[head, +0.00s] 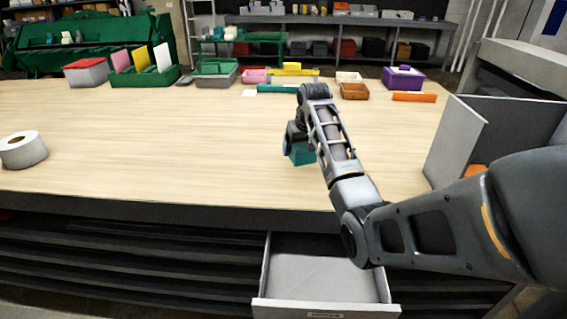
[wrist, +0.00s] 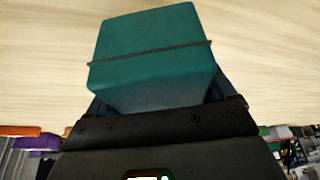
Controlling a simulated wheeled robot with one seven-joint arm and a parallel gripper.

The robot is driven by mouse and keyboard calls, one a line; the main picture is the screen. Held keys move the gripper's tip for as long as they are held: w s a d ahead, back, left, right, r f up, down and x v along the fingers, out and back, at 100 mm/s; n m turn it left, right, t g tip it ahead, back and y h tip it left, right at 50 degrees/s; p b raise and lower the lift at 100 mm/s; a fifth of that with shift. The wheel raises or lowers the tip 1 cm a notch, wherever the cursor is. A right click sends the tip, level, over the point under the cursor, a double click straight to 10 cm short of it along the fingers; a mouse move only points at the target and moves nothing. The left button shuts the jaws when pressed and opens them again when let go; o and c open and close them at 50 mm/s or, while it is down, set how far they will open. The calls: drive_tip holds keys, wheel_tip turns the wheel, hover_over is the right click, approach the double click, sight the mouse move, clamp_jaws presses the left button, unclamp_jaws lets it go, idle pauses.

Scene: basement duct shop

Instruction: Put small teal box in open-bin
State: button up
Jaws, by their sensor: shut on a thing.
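The small teal box (head: 302,155) is held in my gripper (head: 297,141) over the middle of the wooden table. In the wrist view the teal box (wrist: 150,50) fills the space between the fingers, with a thin dark band across it. My gripper is shut on it; the fingers are mostly hidden by the box. An open grey bin (head: 325,310), like a pulled-out drawer with a label on its front, is below the table's front edge. Its visible inside is empty. The box is above and behind it.
A grey open-sided case (head: 453,137) stands at the table's right, with something orange inside. A white tape roll (head: 23,150) is at the left. Several small bins, including a purple one (head: 403,78), line the table's back edge. The table's middle-left is clear.

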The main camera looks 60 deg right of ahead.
sight(284, 170)
drive_tip(key=w+f, duration=0.1)
drive_tip(key=w+a, duration=0.1)
drive_tip(key=w+a+f, duration=0.1)
drive_tip(key=w, duration=0.1)
drive_tip(key=shift+f, duration=0.3)
drive_tip(key=shift+f+p, duration=0.35)
drive_tip(key=shift+f, duration=1.65)
drive_tip(key=shift+f, duration=0.2)
drive_tip(key=o, duration=1)
